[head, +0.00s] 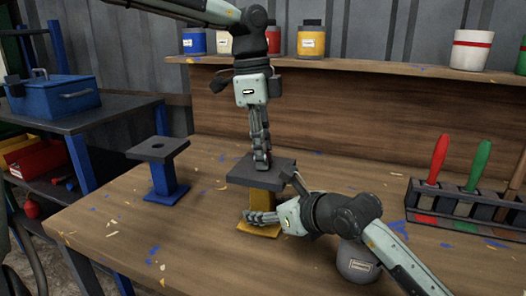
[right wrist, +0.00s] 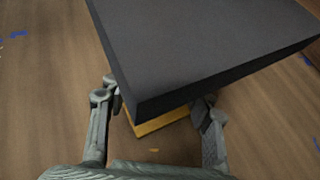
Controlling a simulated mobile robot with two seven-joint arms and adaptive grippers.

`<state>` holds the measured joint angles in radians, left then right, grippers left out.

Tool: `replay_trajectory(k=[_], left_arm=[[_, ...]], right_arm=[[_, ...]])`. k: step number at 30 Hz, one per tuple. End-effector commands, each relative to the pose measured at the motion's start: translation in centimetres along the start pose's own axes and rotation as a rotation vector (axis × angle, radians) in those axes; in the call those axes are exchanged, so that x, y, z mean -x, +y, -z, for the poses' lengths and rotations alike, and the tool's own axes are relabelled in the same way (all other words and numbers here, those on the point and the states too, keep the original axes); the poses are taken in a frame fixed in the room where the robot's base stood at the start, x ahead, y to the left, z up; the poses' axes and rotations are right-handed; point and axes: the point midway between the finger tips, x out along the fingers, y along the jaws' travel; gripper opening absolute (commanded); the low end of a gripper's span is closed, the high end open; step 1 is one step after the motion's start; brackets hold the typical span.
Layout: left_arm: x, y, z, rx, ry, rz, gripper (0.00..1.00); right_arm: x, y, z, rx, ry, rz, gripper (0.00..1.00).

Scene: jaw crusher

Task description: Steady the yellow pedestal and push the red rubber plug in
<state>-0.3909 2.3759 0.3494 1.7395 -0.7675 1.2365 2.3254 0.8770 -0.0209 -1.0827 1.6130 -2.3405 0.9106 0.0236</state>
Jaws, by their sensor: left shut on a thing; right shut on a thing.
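The yellow pedestal (head: 262,204) stands upright on the workbench, with a dark square top plate (head: 240,178). My left gripper (head: 262,166) points straight down, its fingertips close together at the top plate. The red rubber plug is not visible; the fingers hide whatever they hold. My right gripper (head: 262,218) reaches in low from the right, shut on the yellow column beneath the plate. In the right wrist view, the fingers of my right gripper (right wrist: 157,105) lie on both sides of the column, and the plate (right wrist: 200,50) hides most of it.
A blue pedestal (head: 165,180) with a dark holed top stands to the left. A grey jar (head: 357,264) sits close by my right arm. A rack (head: 470,208) with coloured-handled tools is at right. A shelf (head: 370,68) with containers runs behind. The front-left bench is clear apart from scraps.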

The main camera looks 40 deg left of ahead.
Motion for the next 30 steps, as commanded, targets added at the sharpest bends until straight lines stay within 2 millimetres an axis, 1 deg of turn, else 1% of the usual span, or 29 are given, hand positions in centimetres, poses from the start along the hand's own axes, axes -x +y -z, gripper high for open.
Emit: replay_trajectory(k=[12, 13, 18, 26, 30], left_arm=[[-0.37, -0.01, -0.05, 0.000, -0.001, 0.000, 0.07], [-0.37, -0.01, -0.05, 0.000, -0.001, 0.000, 0.23], [-0.41, 0.01, -0.07, 0.000, -0.001, -0.001, 0.44], [-0.38, 0.00, -0.07, 0.000, -0.001, -0.001, 0.44], [0.36, -0.07, -0.07, 0.001, -0.002, 0.002, 0.44]], right_arm=[[0.00, -0.02, 0.00, 0.000, 0.000, 0.000, 0.35], [0.00, -0.01, 0.00, 0.000, 0.000, 0.000, 0.35], [0.00, -0.01, 0.00, 0.000, 0.000, 0.000, 0.35], [0.00, 0.00, -0.01, 0.000, 0.000, 0.000, 0.35], [0.01, 0.00, -0.01, 0.000, 0.000, 0.000, 0.35]])
